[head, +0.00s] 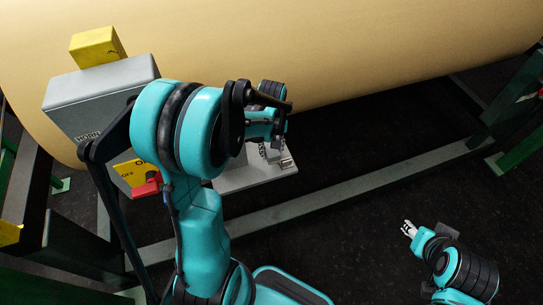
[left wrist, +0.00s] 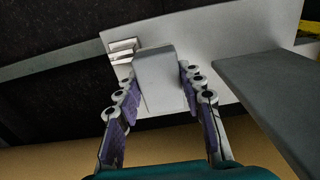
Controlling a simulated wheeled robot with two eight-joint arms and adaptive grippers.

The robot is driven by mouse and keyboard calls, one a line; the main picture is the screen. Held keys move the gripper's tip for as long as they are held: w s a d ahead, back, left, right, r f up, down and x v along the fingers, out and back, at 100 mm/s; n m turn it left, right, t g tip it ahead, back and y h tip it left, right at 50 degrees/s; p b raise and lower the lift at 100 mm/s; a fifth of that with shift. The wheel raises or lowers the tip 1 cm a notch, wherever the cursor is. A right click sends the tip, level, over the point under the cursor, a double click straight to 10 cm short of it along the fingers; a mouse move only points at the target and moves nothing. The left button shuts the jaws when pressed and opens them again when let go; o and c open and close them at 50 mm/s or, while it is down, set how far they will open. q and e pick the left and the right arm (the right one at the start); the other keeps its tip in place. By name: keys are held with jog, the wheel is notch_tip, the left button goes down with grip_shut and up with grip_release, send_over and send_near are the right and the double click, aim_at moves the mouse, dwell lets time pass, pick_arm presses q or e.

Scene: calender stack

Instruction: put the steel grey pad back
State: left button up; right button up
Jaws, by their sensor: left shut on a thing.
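In the left wrist view a plain grey block, which looks like the steel grey pad (left wrist: 160,72), sits between the two fingers of my left gripper (left wrist: 159,82). The fingers are shut on its sides. Behind it is a light grey plate (left wrist: 225,40); I cannot tell whether the pad touches it. In the head view my left gripper (head: 271,150) is over the light grey plate (head: 240,178), and the pad is mostly hidden by the gripper and arm. My right gripper (head: 408,229) is low at the right, away from the plate; its opening is too small to judge.
A grey control box marked HORN (head: 85,100), with a yellow block (head: 96,46) on top and a red switch (head: 148,186), stands left of the plate. A large tan roll (head: 350,45) spans the back. A frame beam (head: 370,182) runs past the plate. A small metal piece (left wrist: 122,48) lies beside the pad.

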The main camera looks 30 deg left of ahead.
aim_at(272, 156)
pick_arm(q)
notch_tip(272, 156, down, 3)
jog(key=shift+f+b, duration=0.15)
jog(key=shift+b, duration=0.3)
jog(key=shift+f+b, duration=0.6)
jog(key=o, duration=1)
jog(key=shift+r, duration=0.1)
